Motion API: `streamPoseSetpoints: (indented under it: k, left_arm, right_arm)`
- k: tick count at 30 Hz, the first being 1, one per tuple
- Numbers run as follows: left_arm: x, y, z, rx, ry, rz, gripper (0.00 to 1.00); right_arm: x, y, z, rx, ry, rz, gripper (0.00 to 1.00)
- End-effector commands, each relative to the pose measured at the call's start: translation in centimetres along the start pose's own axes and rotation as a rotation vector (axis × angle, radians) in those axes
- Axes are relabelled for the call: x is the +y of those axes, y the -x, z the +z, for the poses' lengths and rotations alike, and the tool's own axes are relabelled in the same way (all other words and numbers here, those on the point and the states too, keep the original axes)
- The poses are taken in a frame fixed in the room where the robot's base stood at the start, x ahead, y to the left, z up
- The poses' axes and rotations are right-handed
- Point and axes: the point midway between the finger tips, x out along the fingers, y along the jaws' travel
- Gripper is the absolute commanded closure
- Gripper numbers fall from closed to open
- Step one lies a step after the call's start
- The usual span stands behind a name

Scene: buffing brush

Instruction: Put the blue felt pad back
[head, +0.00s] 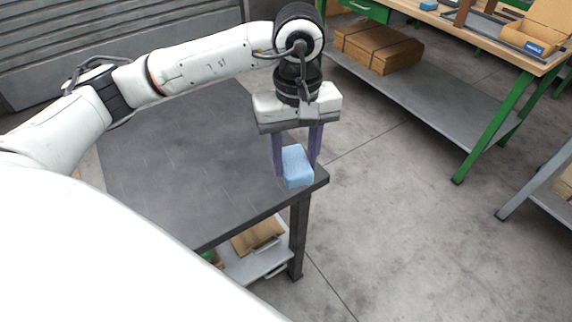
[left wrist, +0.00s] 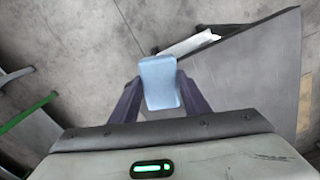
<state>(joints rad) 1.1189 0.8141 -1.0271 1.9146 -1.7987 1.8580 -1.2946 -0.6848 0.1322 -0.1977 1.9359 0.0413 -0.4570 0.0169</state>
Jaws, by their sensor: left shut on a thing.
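The blue felt pad (head: 297,167) is a light blue block between the fingers of my left gripper (head: 297,160), at the right corner of the dark table (head: 185,150). My left gripper is shut on the pad and points down. The left wrist view also shows the pad (left wrist: 160,82) between the two purple fingers, with the table's edge beside it. I cannot tell whether the pad touches the tabletop. My right gripper is not in view.
The dark tabletop is otherwise bare. A lower shelf (head: 258,262) under it holds a wooden board. A green-legged workbench (head: 485,120) with cardboard boxes (head: 378,48) stands at the right. Open concrete floor (head: 410,210) lies between.

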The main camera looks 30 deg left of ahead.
Motion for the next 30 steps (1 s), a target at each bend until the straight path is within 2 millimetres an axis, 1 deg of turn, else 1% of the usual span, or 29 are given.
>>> streamPoseSetpoints:
  k: [1, 2, 3, 5, 6, 8, 9, 12, 15, 18, 22, 27, 30]
  left_arm:
    - [0.4, 0.2, -1.0, -0.004, 0.176, -0.003, 0.79]
    - [0.6, 0.1, -1.7, -0.004, 0.283, -0.003, 0.79]
    - [0.7, 0.1, -2.5, -0.004, 0.427, -0.004, 0.79]
    - [0.9, -0.1, -3.8, -0.004, 0.641, -0.004, 0.79]
    - [1.0, -0.2, -4.6, -0.004, 0.784, -0.004, 0.79]
    - [1.1, -0.4, -5.7, -0.003, 0.992, -0.004, 0.79]
    - [1.0, -0.6, -6.5, -0.003, 1.124, -0.005, 0.79]
    - [0.8, -1.1, -8.1, -0.001, 1.418, -0.004, 0.79]
    - [0.5, -1.6, -9.2, 0.000, 1.642, -0.004, 0.79]
    - [0.3, -1.9, -9.9, 0.000, 1.789, -0.002, 0.79]
    - [0.1, -2.8, -10.3, 0.000, 1.878, -0.003, 0.79]
    - [0.1, -6.0, -10.3, 0.001, 1.890, -0.006, 0.79]
    - [0.1, -7.5, -10.3, 0.000, 1.889, -0.003, 0.79]
  right_arm:
    - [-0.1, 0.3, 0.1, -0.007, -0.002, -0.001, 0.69]
    - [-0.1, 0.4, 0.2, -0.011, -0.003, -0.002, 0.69]
    - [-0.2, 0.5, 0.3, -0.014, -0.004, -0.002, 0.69]
    - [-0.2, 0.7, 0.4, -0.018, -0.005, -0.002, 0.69]
    - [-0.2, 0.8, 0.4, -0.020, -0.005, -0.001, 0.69]
    - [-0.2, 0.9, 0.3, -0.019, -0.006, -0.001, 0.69]
    - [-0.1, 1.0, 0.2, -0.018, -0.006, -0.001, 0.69]
    - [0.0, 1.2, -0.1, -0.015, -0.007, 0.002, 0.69]
    - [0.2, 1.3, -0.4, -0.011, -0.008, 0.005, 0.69]
    - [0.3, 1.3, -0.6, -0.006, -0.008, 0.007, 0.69]
    - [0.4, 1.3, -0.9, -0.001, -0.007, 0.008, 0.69]
    - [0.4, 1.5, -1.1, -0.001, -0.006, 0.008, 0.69]
    - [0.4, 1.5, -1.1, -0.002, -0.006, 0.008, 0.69]
